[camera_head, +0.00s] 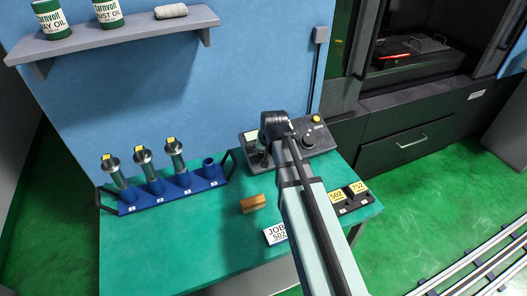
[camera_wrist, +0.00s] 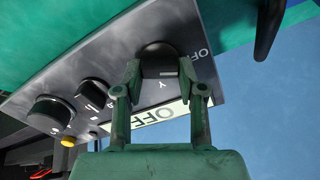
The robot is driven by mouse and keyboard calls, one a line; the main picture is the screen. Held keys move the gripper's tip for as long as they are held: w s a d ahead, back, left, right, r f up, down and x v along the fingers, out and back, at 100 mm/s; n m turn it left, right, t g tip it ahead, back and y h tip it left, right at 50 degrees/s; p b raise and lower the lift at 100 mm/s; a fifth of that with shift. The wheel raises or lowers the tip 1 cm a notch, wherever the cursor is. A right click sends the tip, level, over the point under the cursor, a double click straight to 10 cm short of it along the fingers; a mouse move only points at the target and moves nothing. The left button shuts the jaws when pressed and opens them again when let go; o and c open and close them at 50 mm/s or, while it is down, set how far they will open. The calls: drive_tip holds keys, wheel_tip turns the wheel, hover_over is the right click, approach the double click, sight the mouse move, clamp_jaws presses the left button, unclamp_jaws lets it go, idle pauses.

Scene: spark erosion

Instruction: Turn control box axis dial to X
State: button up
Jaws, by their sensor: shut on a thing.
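The dark grey control box (camera_head: 318,136) stands at the back right of the green table. In the wrist view its sloping face (camera_wrist: 120,65) shows a black dial (camera_wrist: 158,56) with an OFF mark beside it and a letter Y below. A pale pointer line on the dial faces roughly toward the Y. My gripper (camera_wrist: 160,72) is shut on this dial, one finger on each side. No X label can be made out. A white plate reading OFF (camera_wrist: 160,116) sits on the box, partly behind the fingers. In the head view my arm hides the dial.
A smaller black knob (camera_wrist: 91,92), a large round knob (camera_wrist: 50,112) and a yellow button (camera_wrist: 68,141) share the box.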

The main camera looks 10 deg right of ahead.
drive_tip(key=m, duration=0.4)
drive_tip(key=shift+d+m+b, duration=0.1)
drive_tip(key=shift+m+b, duration=0.3)
drive_tip(key=shift+m, duration=1.7)
drive_tip(key=o, duration=1.1)
drive_tip(key=shift+o, duration=0.2)
drive_tip(key=shift+s+r, duration=0.1)
drive_tip(key=v, duration=1.1)
drive_tip(key=shift+r, duration=0.4)
